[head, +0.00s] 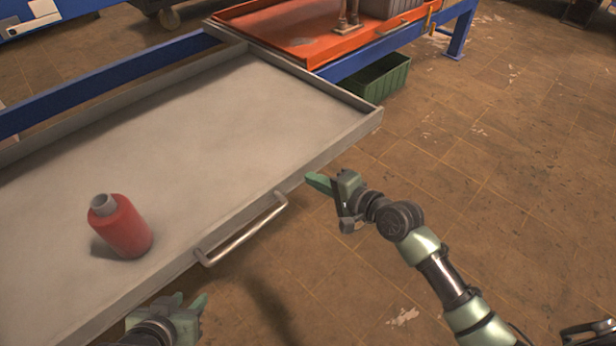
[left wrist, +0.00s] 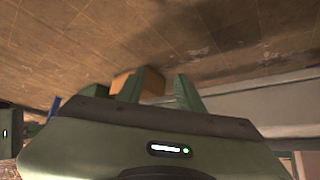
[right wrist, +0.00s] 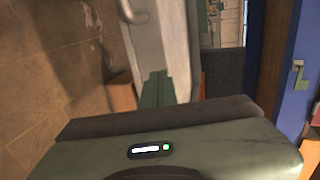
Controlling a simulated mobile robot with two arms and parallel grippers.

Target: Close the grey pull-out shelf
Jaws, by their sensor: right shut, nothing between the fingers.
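The grey pull-out shelf (head: 210,130) is pulled out, a flat tray with a low rim. Its metal bar handle (head: 243,233) is on the front edge and partly shows in the right wrist view (right wrist: 130,10). A red bottle (head: 122,226) with a grey cap stands on the shelf. My right gripper (head: 318,183) is shut and empty beside the front edge, right of the handle; whether it touches the edge I cannot tell. Its closed fingers also show in the right wrist view (right wrist: 157,88). My left gripper (head: 184,303) is open and empty near the front edge, left of the handle.
An orange shelf (head: 285,40) with metal parts on it is beyond the grey one. Blue frame beams (head: 110,82) run along the back. A green bin (head: 375,85) is on the floor under the frame. The tiled floor (head: 500,190) to the right is clear.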

